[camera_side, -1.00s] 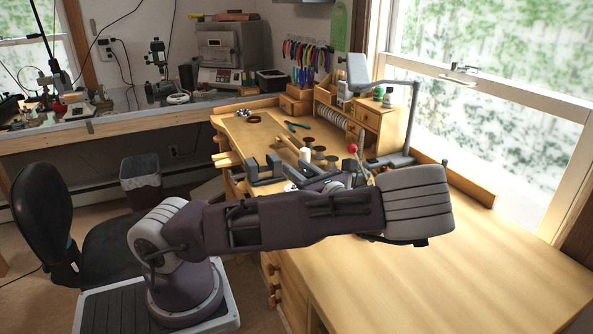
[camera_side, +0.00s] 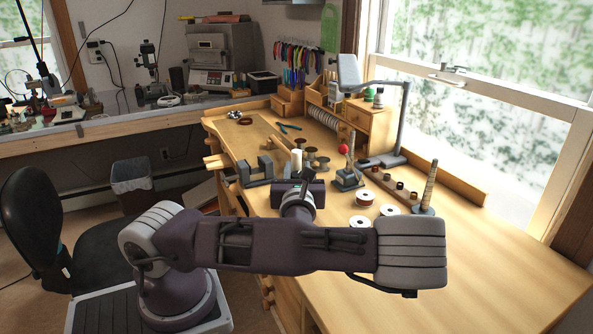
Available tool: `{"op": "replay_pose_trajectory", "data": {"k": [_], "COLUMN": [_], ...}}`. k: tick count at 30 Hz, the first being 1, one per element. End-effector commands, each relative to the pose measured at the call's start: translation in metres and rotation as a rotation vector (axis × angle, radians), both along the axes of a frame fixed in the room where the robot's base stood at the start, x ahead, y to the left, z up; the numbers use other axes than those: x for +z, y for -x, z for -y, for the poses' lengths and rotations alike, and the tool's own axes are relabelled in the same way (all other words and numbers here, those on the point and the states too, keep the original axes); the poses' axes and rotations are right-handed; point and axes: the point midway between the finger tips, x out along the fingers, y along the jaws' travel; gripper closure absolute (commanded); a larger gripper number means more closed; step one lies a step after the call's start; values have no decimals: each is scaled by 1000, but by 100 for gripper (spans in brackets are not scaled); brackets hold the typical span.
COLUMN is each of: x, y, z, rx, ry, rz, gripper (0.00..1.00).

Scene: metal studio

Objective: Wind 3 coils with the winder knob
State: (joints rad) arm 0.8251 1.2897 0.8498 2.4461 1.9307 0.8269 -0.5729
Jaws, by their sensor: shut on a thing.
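A grey winder (camera_side: 262,172) with upright blocks stands near the left edge of the wooden bench (camera_side: 470,265). My gripper (camera_side: 297,188) is at the bench's left side, just right of the winder and in front of the spools. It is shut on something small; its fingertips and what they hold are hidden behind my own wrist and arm. The winder knob cannot be made out there; I take it to be what is held. A separate red ball (camera_side: 343,148) tops a small stand (camera_side: 348,179) to the right, apart from my gripper.
Dark spools (camera_side: 323,163) stand behind my gripper. White-rimmed spools (camera_side: 363,222) and a tapered cone (camera_side: 428,188) stand to the right. A desk lamp (camera_side: 400,120) and small drawers (camera_side: 362,118) are at the back. The bench's front right is clear. A black chair (camera_side: 38,225) is at left.

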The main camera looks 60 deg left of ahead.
Motion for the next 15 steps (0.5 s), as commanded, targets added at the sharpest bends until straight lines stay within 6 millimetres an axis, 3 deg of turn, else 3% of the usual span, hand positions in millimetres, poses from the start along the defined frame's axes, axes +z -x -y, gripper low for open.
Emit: {"op": "replay_pose_trajectory", "data": {"k": [13,14,15], "x": [2,2,2], "y": [0,0,-1], "z": [0,0,0], "rx": [-11,-11,-11], "ry": [-5,-5,-5], "rz": [7,7,7], "gripper": [100,68,60]}}
